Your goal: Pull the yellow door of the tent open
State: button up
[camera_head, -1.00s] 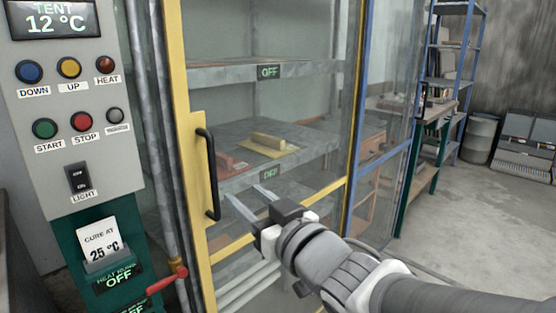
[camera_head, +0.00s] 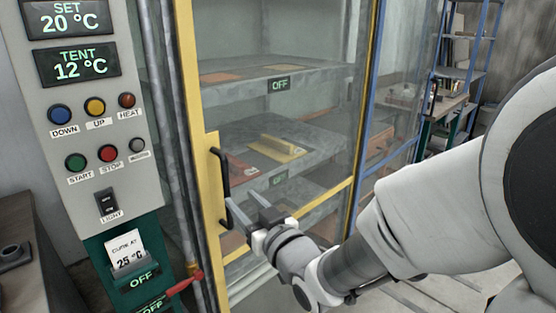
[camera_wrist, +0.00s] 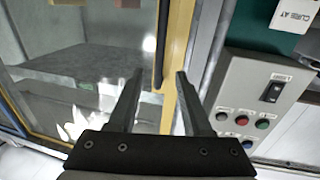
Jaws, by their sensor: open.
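The yellow-framed glass door (camera_head: 191,90) of the tent appears closed. Its black bar handle (camera_head: 224,172) stands upright on a yellow plate at the door's left side. My gripper (camera_head: 240,198) is open at the handle's lower part, coming from the right. In the wrist view the handle (camera_wrist: 161,45) lies between the lines of the two open fingers (camera_wrist: 158,73), with the yellow frame (camera_wrist: 176,50) behind it. I cannot tell whether a finger touches the handle. Nothing is held.
A control panel (camera_head: 83,140) with buttons and a green lower part stands left of the door. A red-handled valve (camera_head: 186,284) sits low beside the frame. Shelves (camera_head: 315,80) with boards show through the glass. A blue rack (camera_head: 465,75) stands at the right.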

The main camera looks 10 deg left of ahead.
aim_at(227, 184)
jog(key=p, duration=0.2)
jog(key=shift+w+a+r+p, duration=0.15)
jog(key=shift+w+a+p, duration=0.15)
jog(key=shift+p, duration=0.1)
jog(key=x, duration=0.3)
jog(key=p+x, duration=0.1)
jog(key=x, duration=0.1)
jog(key=p+x, duration=0.1)
jog(key=x, duration=0.2)
jog(key=shift+w+a+f, duration=0.1)
jog(key=shift+w+f, duration=0.15)
jog(key=shift+w, duration=0.1)
jog(key=shift+c, duration=0.3)
grip_shut()
dwell(0.5)
